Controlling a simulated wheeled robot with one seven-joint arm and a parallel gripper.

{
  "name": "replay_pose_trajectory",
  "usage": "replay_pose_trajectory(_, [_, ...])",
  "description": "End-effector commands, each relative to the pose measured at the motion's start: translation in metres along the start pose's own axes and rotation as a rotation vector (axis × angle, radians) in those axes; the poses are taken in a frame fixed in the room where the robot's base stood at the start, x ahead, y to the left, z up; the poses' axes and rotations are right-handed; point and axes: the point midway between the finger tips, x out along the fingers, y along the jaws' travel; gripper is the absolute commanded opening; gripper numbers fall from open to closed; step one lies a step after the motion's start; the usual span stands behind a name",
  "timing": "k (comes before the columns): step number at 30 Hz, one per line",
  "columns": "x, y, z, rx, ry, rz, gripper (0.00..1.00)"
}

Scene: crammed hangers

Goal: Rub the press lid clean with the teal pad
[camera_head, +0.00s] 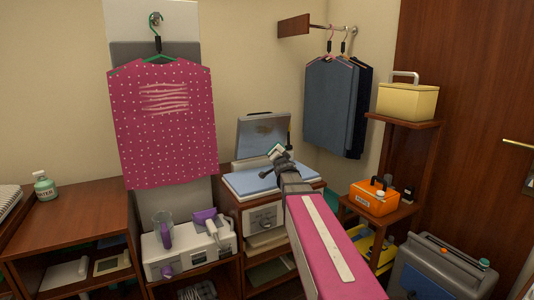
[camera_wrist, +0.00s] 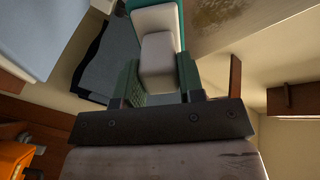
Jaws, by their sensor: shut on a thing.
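The press lid (camera_head: 263,146) stands open and tilted up behind the pale blue press bed (camera_head: 262,181). A brownish stained patch shows on the lid's inner face; the lid (camera_wrist: 226,30) fills the upper right of the wrist view. My gripper (camera_head: 280,155) is in front of the lid's lower right part. In the wrist view its green fingers (camera_wrist: 160,78) are shut on the white handle of the teal pad (camera_wrist: 183,38). The pad's teal edge lies beside the lid; I cannot tell whether it touches. The pad's working face is hidden.
A pink dotted shirt (camera_head: 163,120) hangs on the left. Dark garments (camera_head: 333,100) hang on a rail to the right. A white machine (camera_head: 190,250) with purple parts stands left of the press. An orange box (camera_head: 373,197) and a cream box (camera_head: 407,101) sit on right shelves.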

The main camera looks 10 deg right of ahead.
Motion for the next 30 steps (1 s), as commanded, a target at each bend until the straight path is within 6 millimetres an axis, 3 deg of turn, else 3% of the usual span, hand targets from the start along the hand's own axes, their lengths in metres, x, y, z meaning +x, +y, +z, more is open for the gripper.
replay_pose_trajectory(17, [0.002,-0.005,0.000,0.000,0.016,-0.055,0.05])
replay_pose_trajectory(30, [0.003,-0.023,0.002,0.007,0.038,-0.235,0.05])
